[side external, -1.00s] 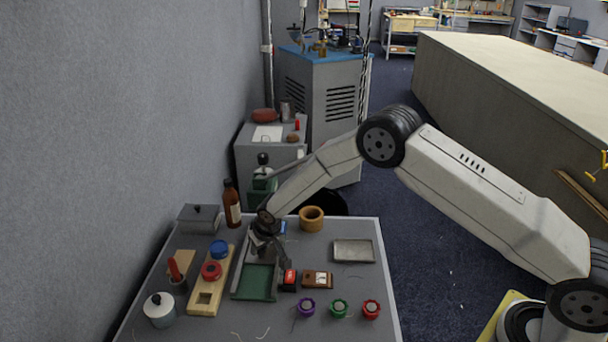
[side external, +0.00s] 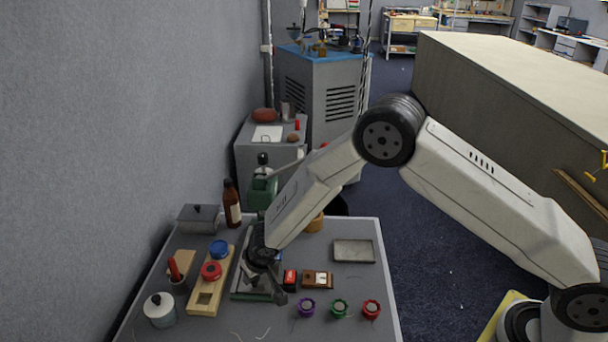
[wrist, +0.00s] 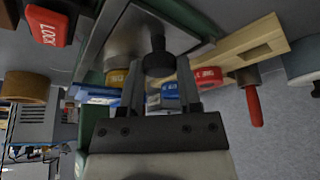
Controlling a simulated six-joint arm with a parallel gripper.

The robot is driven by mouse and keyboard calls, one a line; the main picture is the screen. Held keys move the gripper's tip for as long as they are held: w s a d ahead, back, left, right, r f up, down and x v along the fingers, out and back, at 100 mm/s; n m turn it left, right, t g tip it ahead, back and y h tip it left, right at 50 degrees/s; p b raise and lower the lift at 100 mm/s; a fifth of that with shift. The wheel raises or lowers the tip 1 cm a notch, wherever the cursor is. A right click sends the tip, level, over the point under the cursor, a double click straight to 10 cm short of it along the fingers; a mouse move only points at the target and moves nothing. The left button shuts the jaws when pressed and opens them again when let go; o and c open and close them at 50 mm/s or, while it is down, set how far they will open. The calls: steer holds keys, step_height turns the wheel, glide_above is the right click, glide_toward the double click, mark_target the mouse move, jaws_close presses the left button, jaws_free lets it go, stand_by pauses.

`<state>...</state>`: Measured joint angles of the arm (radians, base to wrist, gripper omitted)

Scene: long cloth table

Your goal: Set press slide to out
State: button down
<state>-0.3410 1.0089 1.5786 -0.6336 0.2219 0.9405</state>
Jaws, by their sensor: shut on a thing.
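The press slide is a grey metal plate (wrist: 118,36) with a dark knob (wrist: 158,62) on a green bed (wrist: 196,22). In the side view the green bed (side external: 250,297) shows only as a thin strip at its near end, with grey over the rest. My gripper (side external: 277,288) is low over the near end of the press. In the wrist view my gripper (wrist: 156,72) has its fingers on either side of the knob and is shut on it. My wrist hides part of the slide in the side view.
A red-and-black lock block (side external: 290,280) stands close at the right of the press, with a brown box (side external: 317,279) beyond it. A wooden rack (side external: 209,290) with red and blue caps is at the left. Purple, green and red knobs (side external: 340,307) line the near right.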

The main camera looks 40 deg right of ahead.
steer(key=shift+s+a, duration=0.2)
steer(key=shift+a, duration=0.05)
steer(key=shift+c, duration=2.4)
jaws_free()
steer(key=shift+o, duration=0.9)
steer(key=shift+d+r, duration=0.1)
steer(key=shift+r, duration=0.05)
steer(key=v, duration=0.7)
steer(key=shift+r, duration=0.25)
steer(key=shift+s+r, duration=0.1)
steer(key=shift+s, duration=0.05)
steer(key=s+d+r+g, duration=0.1)
steer(key=s+d+r, duration=0.3)
steer(key=s+d, duration=0.4)
steer(key=s+d+r+g, duration=0.1)
steer(key=s+d+r, duration=0.4)
steer(key=s, duration=0.8)
steer(key=d, duration=0.3)
steer(key=shift+s+d+r, duration=0.2)
steer(key=shift+d+r, duration=0.05)
steer(key=shift+d, duration=0.05)
